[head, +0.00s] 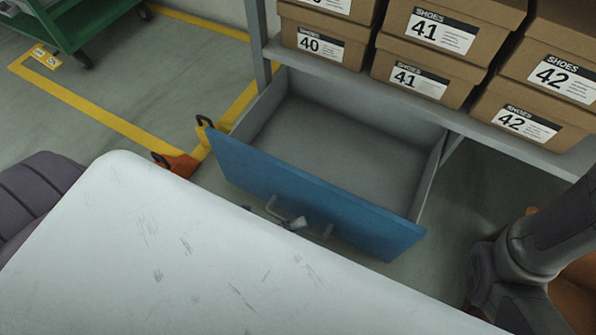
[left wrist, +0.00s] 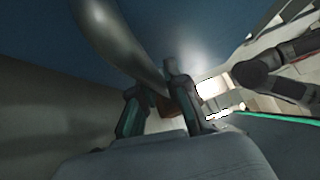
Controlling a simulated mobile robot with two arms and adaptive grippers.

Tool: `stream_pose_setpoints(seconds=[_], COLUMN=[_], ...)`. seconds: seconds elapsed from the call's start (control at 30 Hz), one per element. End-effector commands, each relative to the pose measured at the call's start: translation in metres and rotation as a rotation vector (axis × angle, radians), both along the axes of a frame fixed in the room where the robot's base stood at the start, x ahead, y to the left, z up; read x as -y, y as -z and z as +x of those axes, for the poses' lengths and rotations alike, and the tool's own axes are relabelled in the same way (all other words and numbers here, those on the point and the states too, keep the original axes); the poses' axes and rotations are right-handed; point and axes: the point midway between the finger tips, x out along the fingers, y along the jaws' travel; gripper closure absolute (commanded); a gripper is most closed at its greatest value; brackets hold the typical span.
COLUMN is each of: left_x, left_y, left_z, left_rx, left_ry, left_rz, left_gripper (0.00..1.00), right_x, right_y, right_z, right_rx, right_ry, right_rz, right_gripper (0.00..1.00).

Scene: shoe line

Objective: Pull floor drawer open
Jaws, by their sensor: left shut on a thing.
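The floor drawer (head: 340,217) has a blue front panel and a grey, empty inside. It stands well out from under the shelf, open toward me. A grey bar handle (head: 271,204) sits on the outer face of the front. My left gripper (head: 295,223) is at the middle of this handle, and my own white body hides most of its arm. In the left wrist view the fingers (left wrist: 155,82) are closed around the curved handle bar (left wrist: 125,42), close against the blue front (left wrist: 190,28). My right arm shows at the right edge, but its gripper is not seen.
A shelf (head: 415,104) with several brown shoe boxes (head: 411,77) stands above and behind the drawer. A green cart (head: 80,32) is far left. Grey floor with yellow lines is open between.

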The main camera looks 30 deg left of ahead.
Motion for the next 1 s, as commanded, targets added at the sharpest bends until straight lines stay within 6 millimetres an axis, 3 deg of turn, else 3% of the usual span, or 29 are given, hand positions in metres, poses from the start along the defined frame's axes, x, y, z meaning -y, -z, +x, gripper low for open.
stream_pose_setpoints(seconds=[0.27, 0.3, 0.43, 0.77, 1.0], left_x=[-0.001, -0.001, -0.001, -0.001, -0.025], left_y=[0.001, 0.001, 0.001, 0.001, 0.006], left_z=[0.000, 0.000, 0.000, -0.001, -0.023], left_rx=[-0.001, -0.001, -0.002, -0.001, -0.006], left_ry=[-0.001, -0.001, -0.001, -0.001, -0.001], left_rz=[0.001, 0.001, 0.001, 0.000, 0.003], left_gripper=[1.00, 0.84, 0.62, 0.61, 0.61], right_x=[0.000, 0.000, 0.000, 0.001, 0.000], right_y=[0.000, 0.000, 0.000, 0.000, 0.000], right_z=[0.001, 0.001, 0.001, 0.000, 0.000], right_rx=[-0.003, -0.003, -0.003, -0.002, -0.001], right_ry=[0.001, 0.001, 0.001, -0.001, -0.001], right_rz=[-0.001, -0.001, -0.001, 0.003, 0.002], right_gripper=[0.60, 0.60, 0.60, 0.60, 0.60])
